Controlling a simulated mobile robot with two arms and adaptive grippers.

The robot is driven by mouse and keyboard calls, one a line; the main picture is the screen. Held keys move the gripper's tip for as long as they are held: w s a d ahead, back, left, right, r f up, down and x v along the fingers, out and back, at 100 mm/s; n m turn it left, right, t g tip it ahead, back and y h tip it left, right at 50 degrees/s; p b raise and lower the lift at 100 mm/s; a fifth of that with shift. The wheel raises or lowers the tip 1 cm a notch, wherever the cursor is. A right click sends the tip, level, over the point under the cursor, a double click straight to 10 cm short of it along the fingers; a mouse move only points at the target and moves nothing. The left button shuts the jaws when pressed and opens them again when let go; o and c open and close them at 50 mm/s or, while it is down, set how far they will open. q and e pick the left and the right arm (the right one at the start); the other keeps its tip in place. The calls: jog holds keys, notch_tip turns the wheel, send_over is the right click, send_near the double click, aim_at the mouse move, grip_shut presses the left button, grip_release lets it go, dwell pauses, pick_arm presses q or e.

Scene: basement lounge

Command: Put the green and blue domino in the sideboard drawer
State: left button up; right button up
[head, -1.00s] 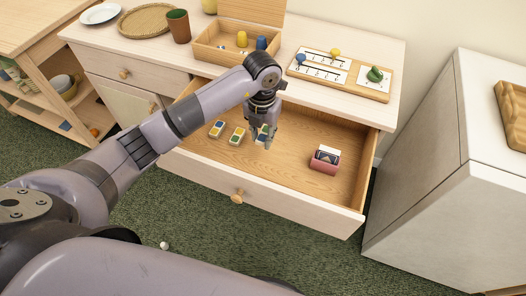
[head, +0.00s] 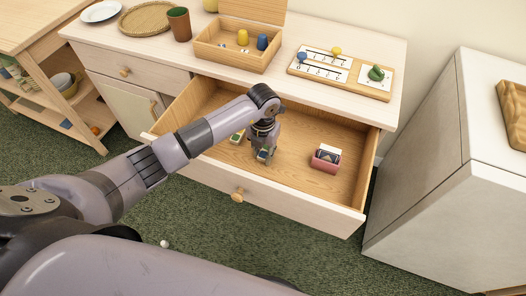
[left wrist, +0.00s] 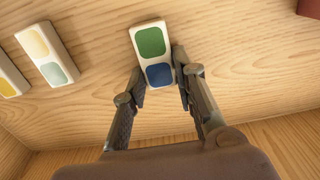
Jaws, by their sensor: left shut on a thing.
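The green and blue domino (left wrist: 153,55) is a white tile with a green and a blue square. It sits between the fingers of my left gripper (left wrist: 158,82), which is shut on it. In the head view the left gripper (head: 265,157) points down inside the open sideboard drawer (head: 300,195), low over its wooden floor. Whether the domino touches the floor is hard to tell. My right gripper is not in view.
Other dominoes (left wrist: 47,53) lie on the drawer floor left of the gripper. A pink box (head: 326,158) stands to the right in the drawer. An open wooden box (head: 222,56) and a number board (head: 345,78) are on the sideboard top (head: 290,47).

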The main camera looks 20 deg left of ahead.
aim_at(263, 155)
pick_arm(q)
jog(key=o, duration=0.9)
jog(key=shift+f, duration=0.1)
jog(key=shift+o, duration=0.2)
notch_tip(263, 155, up, 12)
jog(key=shift+r, duration=0.2)
